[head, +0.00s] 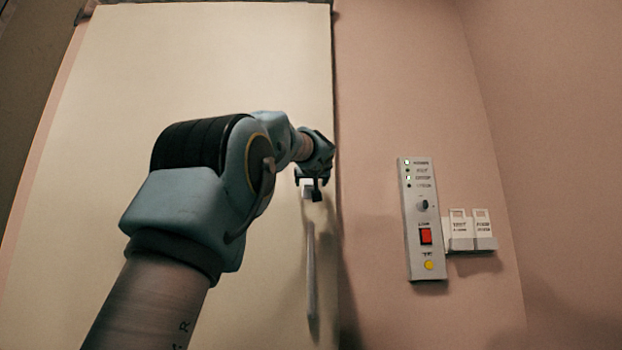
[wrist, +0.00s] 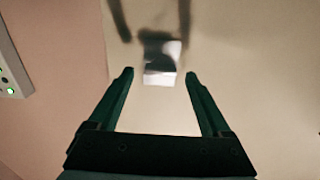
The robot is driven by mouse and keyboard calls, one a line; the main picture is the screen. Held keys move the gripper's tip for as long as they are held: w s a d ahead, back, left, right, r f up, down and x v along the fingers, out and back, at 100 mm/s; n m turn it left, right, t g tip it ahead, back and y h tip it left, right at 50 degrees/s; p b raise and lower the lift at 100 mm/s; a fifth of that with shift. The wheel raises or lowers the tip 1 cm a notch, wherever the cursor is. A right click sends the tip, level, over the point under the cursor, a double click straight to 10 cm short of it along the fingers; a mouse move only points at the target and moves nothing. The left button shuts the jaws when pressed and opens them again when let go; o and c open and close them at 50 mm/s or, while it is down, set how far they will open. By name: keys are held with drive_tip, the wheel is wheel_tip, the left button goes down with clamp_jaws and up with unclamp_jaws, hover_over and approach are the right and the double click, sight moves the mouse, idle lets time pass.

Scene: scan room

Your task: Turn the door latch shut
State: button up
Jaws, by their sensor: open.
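The cream door (head: 200,70) fills much of the head view and looks closed against the pink wall. A small white latch (head: 307,190) sits near the door's right edge, above a long vertical handle (head: 312,285). My gripper (head: 314,188) is at the latch and partly hides it. In the wrist view the latch (wrist: 160,78) is a pale block with a dark part above it. My open fingers (wrist: 159,90) lie on either side of it in the picture, with nothing held. I cannot tell whether they touch it, nor clearly how the latch is turned.
A grey control panel (head: 420,245) with a red switch, a yellow button and small lights is on the wall right of the door. White card holders (head: 470,242) are mounted beside it. The wall between the door edge and the panel is bare.

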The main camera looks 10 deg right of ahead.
drive_tip(key=shift+w, duration=0.45)
clamp_jaws()
idle(0.5)
